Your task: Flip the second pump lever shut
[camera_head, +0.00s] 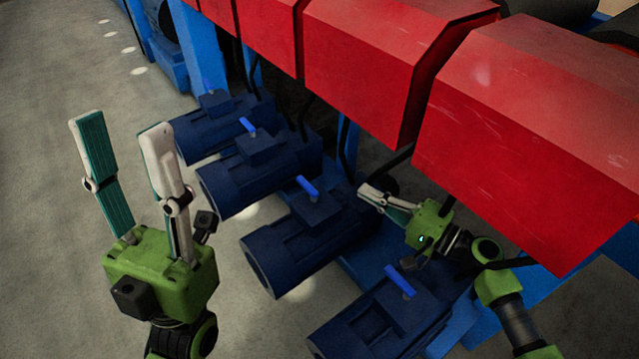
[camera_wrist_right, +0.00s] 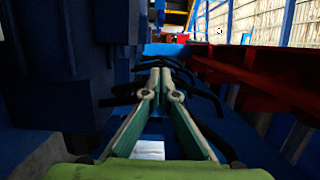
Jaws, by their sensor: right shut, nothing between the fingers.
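Dark blue pumps stand in a row, each with a bright blue lever on its top box. Counted from the bottom of the head view, the second pump (camera_head: 290,250) has its lever (camera_head: 307,188) pointing up and left. The frames do not show which pump counts as the second. My right gripper (camera_head: 366,191) is shut and empty, to the right of that lever and apart from it. In the right wrist view its fingertips (camera_wrist_right: 160,70) meet, and no lever is clearly seen. My left gripper (camera_head: 122,125) is open and empty over the floor at left.
The nearest pump's lever (camera_head: 400,281) and the farther levers (camera_head: 248,125) and (camera_head: 208,86) lean similarly. Red panels (camera_head: 530,140) overhang the pumps at the right. Black hoses (camera_head: 385,165) run beside my right gripper. The floor (camera_head: 60,200) at left is clear.

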